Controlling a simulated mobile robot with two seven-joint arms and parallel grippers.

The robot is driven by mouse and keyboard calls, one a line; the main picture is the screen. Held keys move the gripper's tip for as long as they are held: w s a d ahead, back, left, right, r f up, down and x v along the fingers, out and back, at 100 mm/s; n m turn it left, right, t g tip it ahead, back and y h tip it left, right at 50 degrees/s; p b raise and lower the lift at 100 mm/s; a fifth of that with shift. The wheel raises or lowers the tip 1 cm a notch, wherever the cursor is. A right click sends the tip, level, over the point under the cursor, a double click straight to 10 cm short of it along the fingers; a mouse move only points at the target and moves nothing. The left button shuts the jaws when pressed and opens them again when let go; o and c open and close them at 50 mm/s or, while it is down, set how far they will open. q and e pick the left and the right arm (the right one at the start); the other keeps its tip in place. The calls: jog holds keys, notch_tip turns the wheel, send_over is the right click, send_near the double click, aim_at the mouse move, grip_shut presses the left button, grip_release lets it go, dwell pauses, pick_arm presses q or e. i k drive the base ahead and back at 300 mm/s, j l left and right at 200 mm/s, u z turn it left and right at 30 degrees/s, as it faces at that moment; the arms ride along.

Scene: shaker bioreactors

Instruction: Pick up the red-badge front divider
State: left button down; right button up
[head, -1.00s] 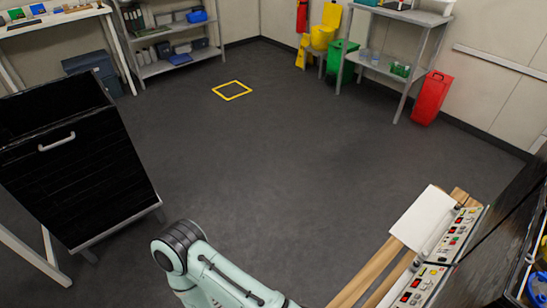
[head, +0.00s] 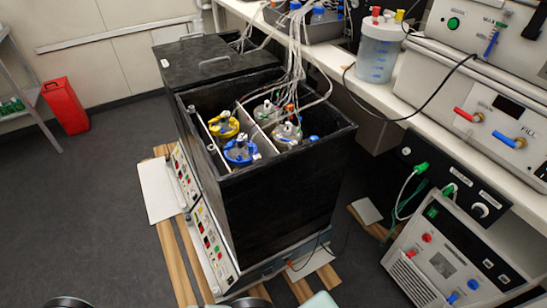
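An open black shaker box (head: 285,205) stands in the middle of the head view. Inside it, thin pale divider plates stand upright among several capped vessels. One divider (head: 262,141) runs between the vessel pairs; another pale edge (head: 213,150) runs along the left inner side. I cannot make out a red badge on either, so I cannot tell which is the red-badge front divider. The vessels include one with a yellow top (head: 223,126) and one with a blue top (head: 240,151). Neither of my grippers is in view; only parts of my arms show at the bottom edge.
Tubes (head: 297,50) run from the vessels up to the bench (head: 345,75) behind. A second black box with a closed lid (head: 205,58) adjoins at the back left. A control unit (head: 455,255) stands at right. Dark floor (head: 80,200) is clear at left.

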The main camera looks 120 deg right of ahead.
aim_at(224, 169)
jog(key=z, duration=3.45)
jog(key=i+z, duration=0.15)
jog(key=i, duration=0.45)
jog(key=k+u, duration=0.1)
jog(key=u, duration=0.15)
